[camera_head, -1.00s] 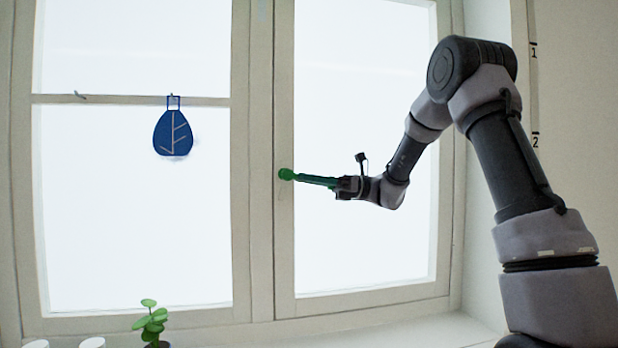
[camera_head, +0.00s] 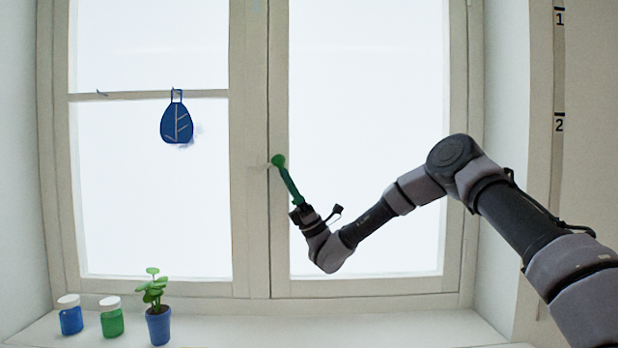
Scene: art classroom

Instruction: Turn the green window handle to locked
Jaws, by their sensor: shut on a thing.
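The green window handle (camera_head: 288,181) is on the frame post between the two window panes. Its round pivot is at the top, and its lever slants down and a little to the right, short of vertical. My gripper (camera_head: 298,209) is at the lower free end of the lever and is shut on it. The fingers hide the tip of the lever.
On the sill (camera_head: 400,331) at the left stand a blue jar (camera_head: 70,318), a green jar (camera_head: 111,321) and a plant in a blue pot (camera_head: 158,325). The sill's right part is clear.

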